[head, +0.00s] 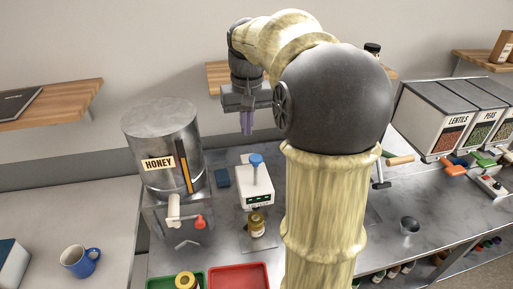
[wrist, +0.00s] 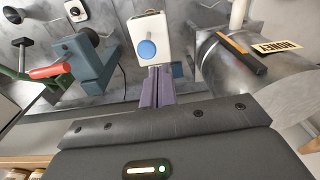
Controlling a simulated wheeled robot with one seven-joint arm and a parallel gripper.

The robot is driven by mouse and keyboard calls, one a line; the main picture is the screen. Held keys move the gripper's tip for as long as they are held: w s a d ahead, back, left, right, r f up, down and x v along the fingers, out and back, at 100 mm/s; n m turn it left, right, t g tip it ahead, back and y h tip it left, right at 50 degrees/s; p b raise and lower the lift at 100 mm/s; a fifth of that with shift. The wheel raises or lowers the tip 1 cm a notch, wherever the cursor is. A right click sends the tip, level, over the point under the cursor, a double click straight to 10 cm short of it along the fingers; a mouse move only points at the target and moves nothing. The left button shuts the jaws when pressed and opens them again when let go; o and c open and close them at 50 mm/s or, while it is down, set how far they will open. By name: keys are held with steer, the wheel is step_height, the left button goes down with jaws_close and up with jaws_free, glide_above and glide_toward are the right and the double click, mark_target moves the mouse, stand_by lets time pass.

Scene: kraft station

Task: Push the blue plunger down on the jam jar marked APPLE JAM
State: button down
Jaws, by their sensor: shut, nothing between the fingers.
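The blue plunger (head: 256,160) is a round knob on a pale post above a white box-shaped device (head: 255,198) on the metal counter. The plunger's round top also shows in the wrist view (wrist: 147,49), against the white device (wrist: 150,26). A small jar (head: 257,226) with a dark lid and pale label stands in front of the device; I cannot read its label. My gripper (head: 247,122) has purple fingers, shut and empty, pointing down above and behind the plunger, apart from it. In the wrist view the shut fingertips (wrist: 157,72) appear just below the plunger's top.
The honey tank (head: 163,140) with a red-handled tap stands left of the device. A green tray and a red tray (head: 238,278) lie in front. A blue-grey vise (wrist: 87,62) shows in the wrist view. My arm hides much of the counter to the right.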

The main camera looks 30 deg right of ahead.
step_height(320, 180, up, 5)
glide_above(256, 157)
steer(key=shift+s+d+r+m, duration=0.2)
steer(key=shift+s+m, duration=0.1)
steer(key=shift+s, duration=0.1)
steer(key=shift+f, duration=0.1)
steer(key=f+p, duration=0.1)
steer(key=f, duration=0.3)
steer(key=f+p, duration=0.1)
steer(key=f, duration=0.4)
steer(key=f+p, duration=0.1)
steer(key=f, duration=0.4)
steer(key=shift+w+a, duration=0.15)
steer(key=shift+w, duration=0.15)
